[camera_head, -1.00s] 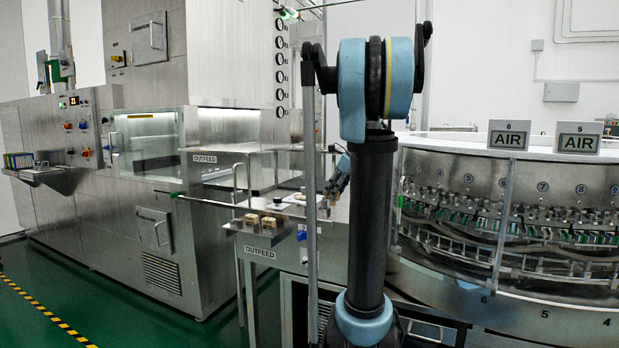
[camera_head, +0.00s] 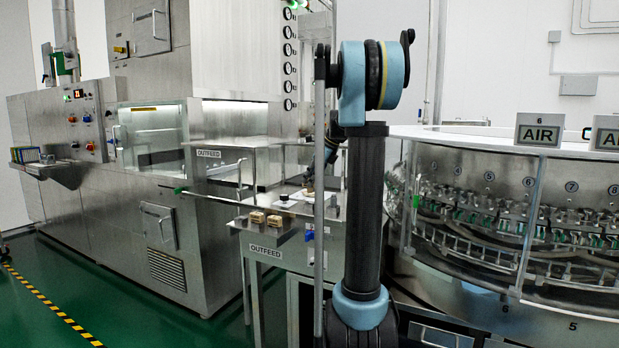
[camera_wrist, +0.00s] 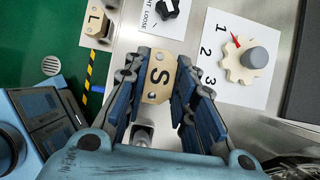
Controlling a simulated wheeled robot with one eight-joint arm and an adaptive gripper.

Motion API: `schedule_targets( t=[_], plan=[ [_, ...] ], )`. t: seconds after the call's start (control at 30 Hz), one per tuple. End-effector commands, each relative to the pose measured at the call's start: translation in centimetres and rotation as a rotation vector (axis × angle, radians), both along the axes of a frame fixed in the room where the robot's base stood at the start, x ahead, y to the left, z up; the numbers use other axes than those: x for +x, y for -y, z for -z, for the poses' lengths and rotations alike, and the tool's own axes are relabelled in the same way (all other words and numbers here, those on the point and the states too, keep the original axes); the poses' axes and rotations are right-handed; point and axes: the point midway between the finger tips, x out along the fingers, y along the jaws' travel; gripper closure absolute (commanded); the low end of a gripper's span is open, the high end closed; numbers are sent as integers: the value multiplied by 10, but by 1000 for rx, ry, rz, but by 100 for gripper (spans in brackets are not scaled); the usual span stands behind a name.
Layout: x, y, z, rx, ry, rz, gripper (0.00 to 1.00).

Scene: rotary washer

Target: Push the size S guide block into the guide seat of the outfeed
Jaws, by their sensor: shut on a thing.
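The size S guide block (camera_wrist: 158,80) is a tan plate with a black S and two holes. My gripper (camera_wrist: 160,62) is shut on it, with the dark blue fingers on its two sides. In the head view, my gripper (camera_head: 311,183) is small and partly hidden by my own arm, over the outfeed table (camera_head: 265,239). A tan block marked L (camera_wrist: 97,22) lies at the upper left of the wrist view. I cannot clearly make out the guide seat in either view.
A tan dial (camera_wrist: 240,68) with a grey knob sits on a plate numbered 1 to 3. A black knob (camera_wrist: 172,8) is beside a partly cut-off label. Two tan blocks (camera_head: 265,219) rest near the outfeed table's edge. The rotary washer (camera_head: 500,220) stands at the right.

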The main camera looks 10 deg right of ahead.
Motion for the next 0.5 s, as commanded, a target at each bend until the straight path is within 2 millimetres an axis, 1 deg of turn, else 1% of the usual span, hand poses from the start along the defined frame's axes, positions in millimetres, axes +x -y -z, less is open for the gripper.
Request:
schedule_targets(
  t=[0.5],
  plan=[
    [0, 2, 40, 0, 0, 2, 100]
  ],
)
